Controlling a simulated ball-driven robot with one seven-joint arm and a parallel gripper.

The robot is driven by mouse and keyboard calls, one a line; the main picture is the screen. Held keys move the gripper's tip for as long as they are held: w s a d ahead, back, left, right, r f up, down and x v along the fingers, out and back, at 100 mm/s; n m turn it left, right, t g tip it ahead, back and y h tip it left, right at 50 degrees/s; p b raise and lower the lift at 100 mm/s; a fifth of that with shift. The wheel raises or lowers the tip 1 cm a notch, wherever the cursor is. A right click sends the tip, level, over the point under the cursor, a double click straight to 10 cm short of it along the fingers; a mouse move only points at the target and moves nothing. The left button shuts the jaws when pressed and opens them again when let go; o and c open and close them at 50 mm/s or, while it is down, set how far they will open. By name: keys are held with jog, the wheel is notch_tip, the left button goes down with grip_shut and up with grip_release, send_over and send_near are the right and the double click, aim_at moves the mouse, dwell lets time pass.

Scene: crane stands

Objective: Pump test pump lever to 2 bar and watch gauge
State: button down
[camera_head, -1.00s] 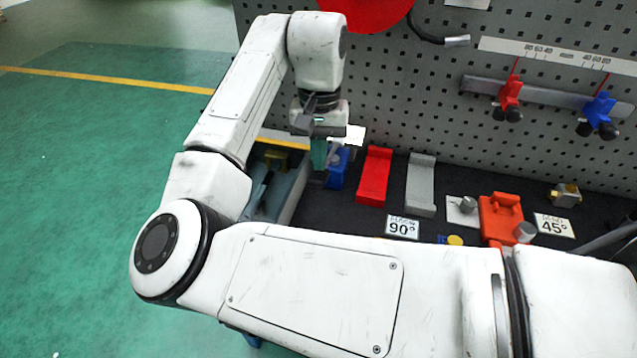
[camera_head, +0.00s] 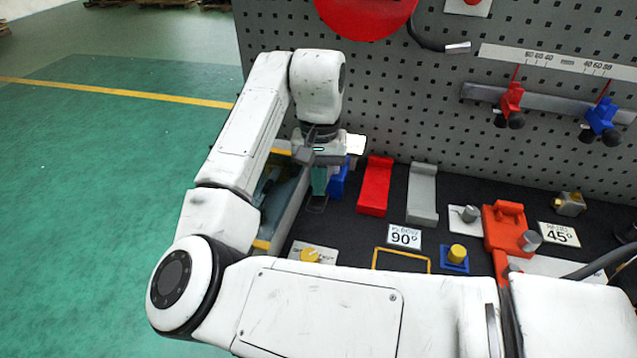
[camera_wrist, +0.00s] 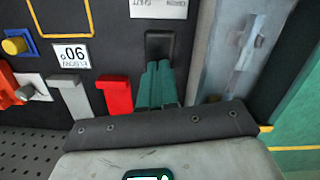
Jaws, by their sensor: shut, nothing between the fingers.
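My gripper (camera_head: 318,180) points down over the left end of the dark bench, beside a grey-blue metal trough (camera_head: 290,208). Its teal fingers are together with nothing between them; they also show in the wrist view (camera_wrist: 158,85). A dark grey rectangular piece (camera_wrist: 160,46) lies at or just beyond the fingertips. I cannot tell whether it is a lever end or whether the fingers touch it. The trough shows on the right in the wrist view (camera_wrist: 232,50). No pump lever is clearly identifiable. No gauge dial or reading is visible. My arm hides the front of the bench.
A blue bracket (camera_head: 338,180), red bracket (camera_head: 374,188) and grey bracket (camera_head: 422,195) stand close right of my gripper. A perforated panel (camera_head: 420,110) rises behind.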

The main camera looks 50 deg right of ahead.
dwell(0.3)
jog(key=shift+w+d+r+p, duration=0.1)
jog(key=shift+d+r+p, duration=0.15)
jog(key=shift+p, duration=0.1)
jog(key=shift+w+d+r+p, duration=0.2)
jog(key=shift+w+d+p, duration=0.05)
jog(key=shift+d+p, duration=0.2)
jog(key=shift+w+d+r+p, duration=0.2)
jog(key=shift+w+d+p, duration=0.05)
jog(key=shift+d+p, duration=0.15)
jog(key=shift+w+d+f, duration=0.1)
jog(key=shift+w+d, duration=0.1)
notch_tip(320, 180, up, 11)
jog(key=shift+w+d+f+p, duration=0.15)
jog(key=shift+w+d+p, duration=0.2)
jog(key=shift+d, duration=0.1)
dwell(0.4)
